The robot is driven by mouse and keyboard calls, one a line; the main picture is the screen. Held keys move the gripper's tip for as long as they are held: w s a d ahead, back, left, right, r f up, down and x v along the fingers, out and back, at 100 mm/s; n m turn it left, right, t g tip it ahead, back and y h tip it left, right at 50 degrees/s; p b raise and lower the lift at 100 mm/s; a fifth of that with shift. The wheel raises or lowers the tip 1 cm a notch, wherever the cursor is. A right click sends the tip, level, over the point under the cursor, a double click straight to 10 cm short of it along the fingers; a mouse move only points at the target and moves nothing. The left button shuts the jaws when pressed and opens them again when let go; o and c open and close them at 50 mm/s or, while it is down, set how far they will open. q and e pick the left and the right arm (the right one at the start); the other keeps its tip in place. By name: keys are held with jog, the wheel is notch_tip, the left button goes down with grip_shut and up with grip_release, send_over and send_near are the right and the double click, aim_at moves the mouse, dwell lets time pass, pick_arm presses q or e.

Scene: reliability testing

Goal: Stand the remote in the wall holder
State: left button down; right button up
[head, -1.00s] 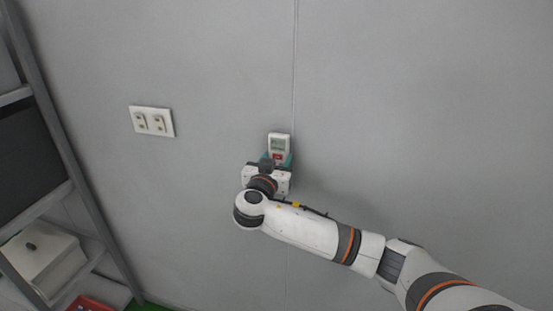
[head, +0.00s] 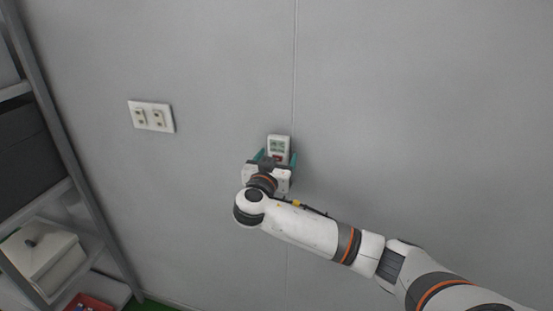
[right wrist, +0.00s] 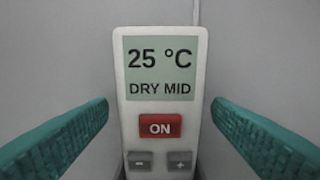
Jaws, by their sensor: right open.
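The white remote (head: 279,146) stands upright against the grey wall in the head view. In the right wrist view the remote (right wrist: 162,100) faces me, with a screen reading 25 °C DRY MID, a red ON button and grey minus and plus buttons. My right gripper (head: 275,158) is open, its teal fingers on either side of the remote. In the right wrist view there is a gap between each finger and the remote. The wall holder cannot be made out; the remote's lower end is hidden by my gripper. My left gripper is not in view.
A white switch or outlet plate (head: 151,116) is on the wall to the left. A metal shelf rack (head: 75,155) stands at the far left with a white box (head: 45,258) and a red tray (head: 90,302). The wall to the right is clear.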

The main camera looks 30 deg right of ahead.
jog(key=b+v, duration=0.3)
jog(key=v, duration=0.9)
jog(key=shift+b, duration=0.35)
